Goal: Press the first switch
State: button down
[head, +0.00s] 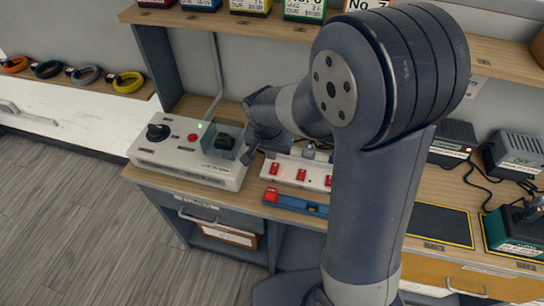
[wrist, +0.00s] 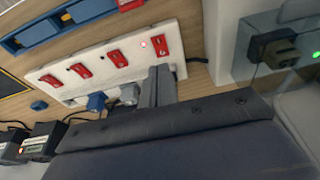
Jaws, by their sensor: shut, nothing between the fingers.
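A white power strip (head: 287,179) lies on the bench and carries a row of red switches. The switch at its left end (head: 274,168) in the head view is the rightmost switch (wrist: 160,45) in the wrist view, with a lit red lamp beside it. Further red switches (wrist: 117,58) follow along the strip. My gripper (head: 248,157) is shut and empty, close to that end of the strip. In the wrist view its fingertips (wrist: 160,72) are just below the end switch; I cannot tell whether they touch. My arm hides the strip's right part in the head view.
A grey tester box (head: 190,151) with a clear cover stands close left of the strip. A blue tool with red and yellow parts (head: 296,203) lies along its front. Plugs and cables (wrist: 98,102) sit on the strip's far side. Black chargers (head: 452,143) stand to the right.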

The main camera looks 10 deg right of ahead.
jog(key=r, duration=0.1)
jog(key=s+r, duration=0.1)
jog(key=r, duration=0.1)
jog(key=s+a+r, duration=0.1)
jog(key=r, duration=0.1)
jog(key=shift+s, duration=0.25)
jog(key=shift+f, duration=0.15)
send_over(272, 173)
jog(key=x, duration=0.3)
jog(key=s+x, duration=0.1)
jog(key=x, duration=0.1)
jog(key=s+x, duration=0.1)
jog(key=x, duration=0.2)
jog(key=shift+w+a+f+b, duration=0.1)
jog(key=shift+a+f+b, duration=0.3)
jog(key=shift+f, duration=0.2)
jog(key=shift+f+b, duration=0.2)
jog(key=shift+b, duration=0.25)
jog(key=shift+v, duration=2)
jog(key=shift+w+d, duration=0.15)
jog(key=shift+d, duration=0.05)
